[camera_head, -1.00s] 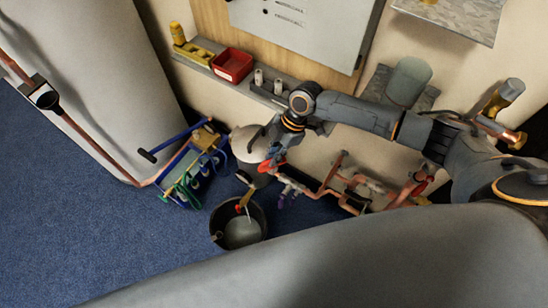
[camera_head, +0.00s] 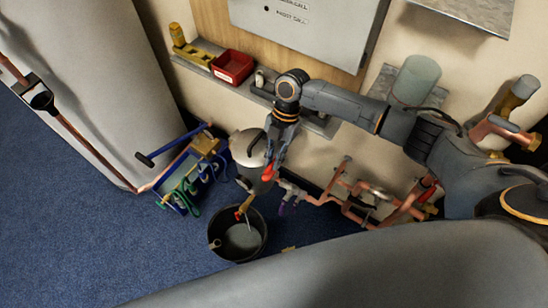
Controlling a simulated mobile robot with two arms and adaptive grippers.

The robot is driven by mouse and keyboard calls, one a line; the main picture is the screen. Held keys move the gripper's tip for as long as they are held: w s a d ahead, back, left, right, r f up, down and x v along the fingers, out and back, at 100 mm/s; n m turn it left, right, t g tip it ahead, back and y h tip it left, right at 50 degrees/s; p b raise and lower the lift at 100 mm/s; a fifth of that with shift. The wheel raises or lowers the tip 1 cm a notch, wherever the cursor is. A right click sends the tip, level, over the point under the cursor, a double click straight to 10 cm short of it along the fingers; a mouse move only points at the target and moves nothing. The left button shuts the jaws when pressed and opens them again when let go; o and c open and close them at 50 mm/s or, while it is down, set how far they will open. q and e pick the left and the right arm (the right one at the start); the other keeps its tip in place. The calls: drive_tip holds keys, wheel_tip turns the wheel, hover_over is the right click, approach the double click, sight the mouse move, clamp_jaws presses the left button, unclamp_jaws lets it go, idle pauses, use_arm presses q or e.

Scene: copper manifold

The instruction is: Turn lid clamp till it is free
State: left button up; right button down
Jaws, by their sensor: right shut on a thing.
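A silver pot with a domed lid (camera_head: 245,146) stands on the blue floor by the wall, left of the copper manifold. My right gripper (camera_head: 269,168) reaches down over the pot's right edge. It is shut on a small red part (camera_head: 267,175), which looks like the lid clamp. The fingers and wrist hide part of it and the pot's right side, so I cannot tell how far it is turned. My left gripper is not in view.
A black bucket (camera_head: 216,244) stands in front of the pot. A shelf above holds a red bin (camera_head: 232,67). Blue carpet (camera_head: 100,230) is clear at lower left.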

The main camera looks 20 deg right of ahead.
idle(0.3)
drive_tip(key=c, duration=1.4)
unclamp_jaws()
drive_tip(key=v, duration=1.2)
drive_tip(key=shift+a, duration=0.1)
